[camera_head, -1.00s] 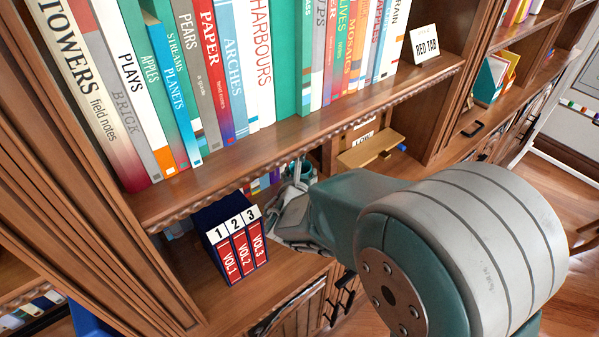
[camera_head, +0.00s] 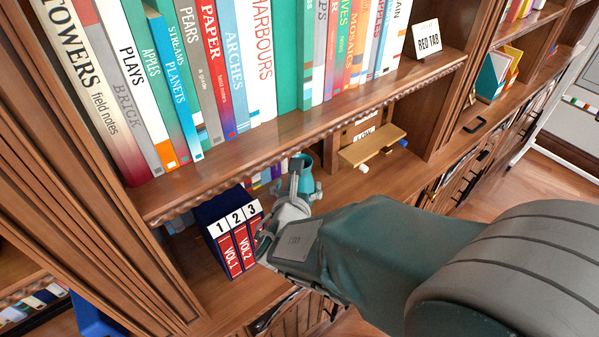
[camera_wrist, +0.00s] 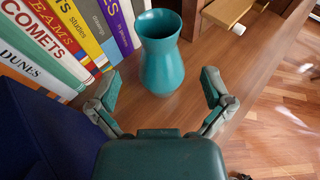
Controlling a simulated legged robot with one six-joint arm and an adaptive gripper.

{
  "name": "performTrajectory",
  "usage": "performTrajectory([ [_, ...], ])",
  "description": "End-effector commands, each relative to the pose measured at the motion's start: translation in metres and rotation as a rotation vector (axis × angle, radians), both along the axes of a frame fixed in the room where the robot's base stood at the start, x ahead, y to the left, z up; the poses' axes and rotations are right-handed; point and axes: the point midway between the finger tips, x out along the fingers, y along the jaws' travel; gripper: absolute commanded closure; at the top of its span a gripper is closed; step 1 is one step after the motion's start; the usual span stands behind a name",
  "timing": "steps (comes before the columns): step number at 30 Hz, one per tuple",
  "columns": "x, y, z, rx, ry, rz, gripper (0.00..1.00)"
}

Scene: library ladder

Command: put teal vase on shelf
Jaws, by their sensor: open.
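The teal vase (camera_wrist: 161,58) stands upright on the wooden lower shelf (camera_wrist: 205,82) in the wrist view, just beyond my open fingers. In the head view the vase (camera_head: 304,172) is partly hidden behind my gripper (camera_head: 292,200). In the wrist view my gripper (camera_wrist: 160,95) is open and empty, with one finger to the left and one to the right of the vase's line. The vase is not held. The upper shelf (camera_head: 300,130) holds a row of books above it.
A blue box with numbered red volumes (camera_head: 236,235) stands left of my gripper. Books (camera_wrist: 60,45) stand left of the vase. A small wooden ledge (camera_head: 372,146) is at the back right.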

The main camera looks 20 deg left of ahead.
Motion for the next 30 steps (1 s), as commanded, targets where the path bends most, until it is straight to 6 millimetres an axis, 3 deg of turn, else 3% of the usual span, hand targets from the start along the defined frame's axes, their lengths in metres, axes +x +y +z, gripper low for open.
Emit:
performTrajectory([
  [3,-0.021,-0.006,0.008,0.001,-0.002,0.003,0.0],
  [8,-0.037,-0.011,0.012,0.001,-0.001,0.002,0.0],
  [17,-0.039,-0.014,0.014,0.001,0.001,-0.006,0.0],
  [19,-0.034,-0.022,0.017,0.023,0.011,-0.042,0.0],
  [23,-0.012,-0.072,0.031,0.156,0.063,-0.25,0.0],
  [27,0.005,-0.159,0.047,0.406,0.145,-0.604,0.0],
  [30,0.004,-0.216,0.054,0.603,0.193,-0.85,0.0],
])
